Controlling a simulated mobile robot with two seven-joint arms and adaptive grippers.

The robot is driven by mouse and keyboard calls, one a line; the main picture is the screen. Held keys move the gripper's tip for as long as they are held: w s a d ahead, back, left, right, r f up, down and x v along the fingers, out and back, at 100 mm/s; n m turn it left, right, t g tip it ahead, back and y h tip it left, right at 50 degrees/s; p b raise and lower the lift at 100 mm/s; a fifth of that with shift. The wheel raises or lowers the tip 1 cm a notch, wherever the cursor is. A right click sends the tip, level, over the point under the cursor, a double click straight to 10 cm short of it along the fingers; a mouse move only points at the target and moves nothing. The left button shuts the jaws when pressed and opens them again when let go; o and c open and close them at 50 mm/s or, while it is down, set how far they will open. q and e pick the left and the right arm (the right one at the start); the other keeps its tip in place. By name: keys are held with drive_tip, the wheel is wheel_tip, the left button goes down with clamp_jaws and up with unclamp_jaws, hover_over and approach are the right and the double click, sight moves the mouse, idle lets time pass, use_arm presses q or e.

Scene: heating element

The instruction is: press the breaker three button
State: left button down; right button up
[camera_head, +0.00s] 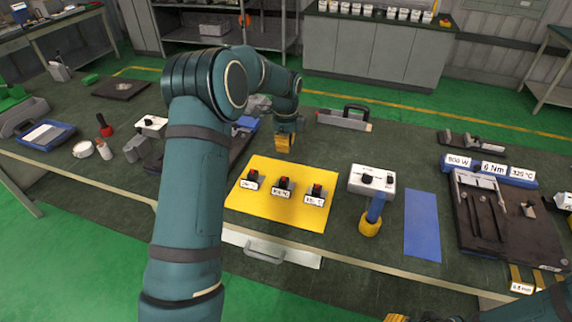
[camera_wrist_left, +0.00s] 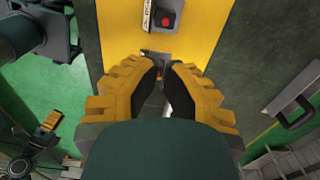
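Three small dark breakers with red buttons and white labels stand in a row on a yellow board (camera_head: 265,213): left (camera_head: 251,179), middle (camera_head: 283,187) and right (camera_head: 316,195). Their labels are too small to read surely. My left gripper (camera_head: 285,142) points down near the board's back edge, behind the breakers and apart from them. In the left wrist view a red-buttoned breaker (camera_wrist_left: 165,18) lies beyond the fingertips (camera_wrist_left: 163,68), and another is partly hidden behind them. A narrow empty gap shows between the fingers. Only a yellow bit of my right gripper (camera_head: 396,318) shows at the bottom edge.
A white box with dark knobs (camera_head: 372,179) and a blue-and-yellow tool (camera_head: 373,216) stand right of the board. A blue mat (camera_head: 421,222) and a dark labelled fixture (camera_head: 508,228) are farther right. A grey case with a black handle (camera_head: 344,119) stands behind.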

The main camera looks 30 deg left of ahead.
sight(285, 183)
use_arm(q)
wheel_tip(285, 183, down, 14)
drive_tip(key=shift+r, duration=0.2)
drive_tip(key=shift+f, duration=0.15)
idle(0.4)
drive_tip(key=shift+f+b, duration=0.95)
drive_tip(key=shift+b, duration=0.05)
drive_tip(key=shift+s, duration=0.1)
